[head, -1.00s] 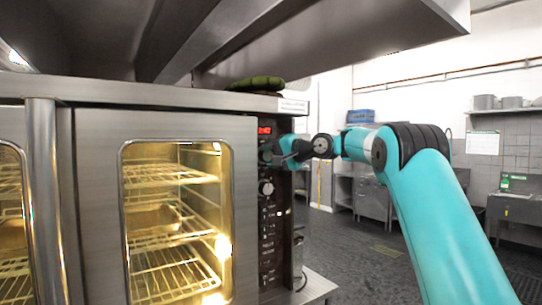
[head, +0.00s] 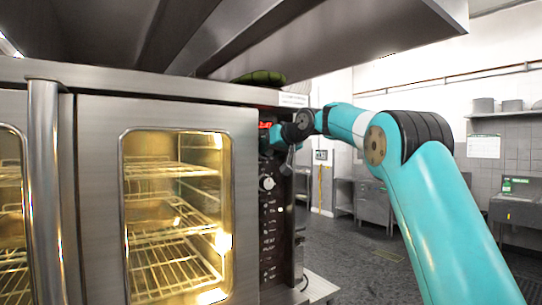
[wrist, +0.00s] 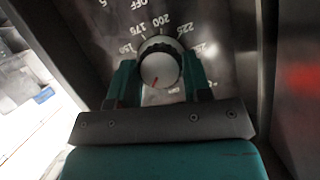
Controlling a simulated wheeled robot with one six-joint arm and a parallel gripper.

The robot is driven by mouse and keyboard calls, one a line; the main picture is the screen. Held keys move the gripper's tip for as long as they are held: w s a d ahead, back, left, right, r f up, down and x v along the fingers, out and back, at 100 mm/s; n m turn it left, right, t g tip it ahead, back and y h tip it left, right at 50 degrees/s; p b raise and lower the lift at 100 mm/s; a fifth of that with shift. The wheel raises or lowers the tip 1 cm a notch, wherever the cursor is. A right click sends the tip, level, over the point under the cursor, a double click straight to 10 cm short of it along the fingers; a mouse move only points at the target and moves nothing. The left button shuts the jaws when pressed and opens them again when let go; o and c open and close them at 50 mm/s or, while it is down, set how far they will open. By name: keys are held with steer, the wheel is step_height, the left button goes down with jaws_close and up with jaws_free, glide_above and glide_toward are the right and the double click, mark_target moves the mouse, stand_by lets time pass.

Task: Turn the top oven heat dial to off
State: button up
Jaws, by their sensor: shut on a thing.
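The top oven heat dial (wrist: 160,65) is a round pale knob with a dark rim, seen close up in the wrist view. The jaws of my gripper (wrist: 158,74) sit on both sides of it, shut on it. A red mark on the knob points toward the bottom of the picture, slightly left. The OFF label (wrist: 131,5) is at the top, with numbers such as 175, 200 and 225 around the dial. In the head view my gripper (head: 273,141) is at the upper control panel, below the red display (head: 265,125), and hides the dial.
The oven's lit glass door (head: 175,215) with wire racks is left of the panel. A lower knob (head: 267,183) and several switches sit below my gripper. A metal hood (head: 330,45) hangs above. The floor (head: 370,265) to the right looks clear.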

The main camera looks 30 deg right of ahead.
steer(key=shift+a+f+n+t+h+b, duration=0.1)
steer(key=shift+n+t+h+b, duration=0.05)
steer(key=shift+n+h+b, duration=1.15)
steer(key=shift+a+f+n+t+h+b, duration=0.15)
steer(key=shift+n+h+b, duration=0.75)
steer(key=shift+n+b, duration=0.7)
steer(key=shift+d+r, duration=0.1)
steer(key=o, duration=0.9)
steer(key=shift+r, duration=0.1)
steer(key=b+v, duration=0.6)
steer(key=v, duration=1.1)
steer(key=shift+s, duration=0.2)
